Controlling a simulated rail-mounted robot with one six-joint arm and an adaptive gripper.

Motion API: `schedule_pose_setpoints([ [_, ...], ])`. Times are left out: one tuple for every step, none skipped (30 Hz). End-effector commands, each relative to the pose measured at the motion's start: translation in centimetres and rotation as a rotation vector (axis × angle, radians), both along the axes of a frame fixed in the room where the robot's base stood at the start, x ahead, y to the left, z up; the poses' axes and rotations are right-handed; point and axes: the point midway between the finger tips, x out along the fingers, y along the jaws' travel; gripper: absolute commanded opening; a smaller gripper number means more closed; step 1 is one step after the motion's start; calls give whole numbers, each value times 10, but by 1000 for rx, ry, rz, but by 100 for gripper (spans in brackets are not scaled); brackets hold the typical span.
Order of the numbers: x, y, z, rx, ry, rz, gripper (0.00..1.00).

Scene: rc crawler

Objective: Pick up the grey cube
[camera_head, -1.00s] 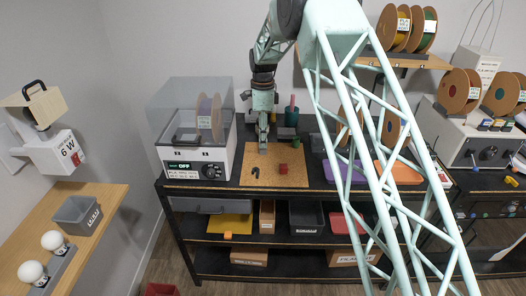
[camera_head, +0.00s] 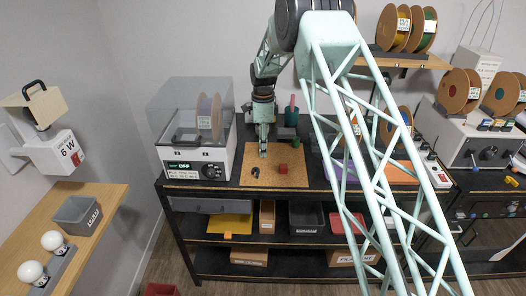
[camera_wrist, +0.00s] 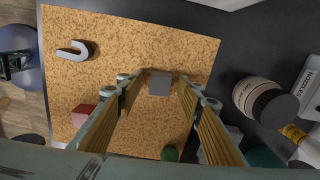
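The grey cube (camera_wrist: 160,83) lies on the cork board (camera_wrist: 140,38) in the wrist view, near one edge of the board. My gripper (camera_wrist: 162,90) is open, with one finger on each side of the cube in that picture. Clear gaps show between the cube and both fingers, and I cannot tell the height of the fingertips above the board. In the head view my gripper (camera_head: 263,151) points down over the far left part of the cork board (camera_head: 285,181). I cannot make out the grey cube there.
A red cube (camera_wrist: 82,114), a grey U-shaped piece (camera_wrist: 75,49) and a green object (camera_wrist: 170,153) are on or by the board. A bottle (camera_wrist: 265,102) stands beyond its right edge. A printer-like machine (camera_head: 196,172) stands left of the board. Bare cork lies around the grey cube.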

Motion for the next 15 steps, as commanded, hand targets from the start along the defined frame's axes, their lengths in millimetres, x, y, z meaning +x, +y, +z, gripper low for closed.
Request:
schedule_pose_setpoints([
  [0,0,0,0,0,0,34],
  [0,0,0,0,0,0,34],
  [0,0,0,0,0,0,34],
  [0,0,0,0,0,0,34],
  [0,0,0,0,0,0,34],
  [0,0,0,0,0,0,34],
  [0,0,0,0,0,0,34],
  [0,0,0,0,0,0,34],
  [0,0,0,0,0,0,34],
  [0,0,0,0,0,0,33],
  [0,0,0,0,0,0,30],
  [0,0,0,0,0,0,27],
  [0,0,0,0,0,0,24],
  [0,0,0,0,0,0,21],
  [0,0,0,0,0,0,18],
])
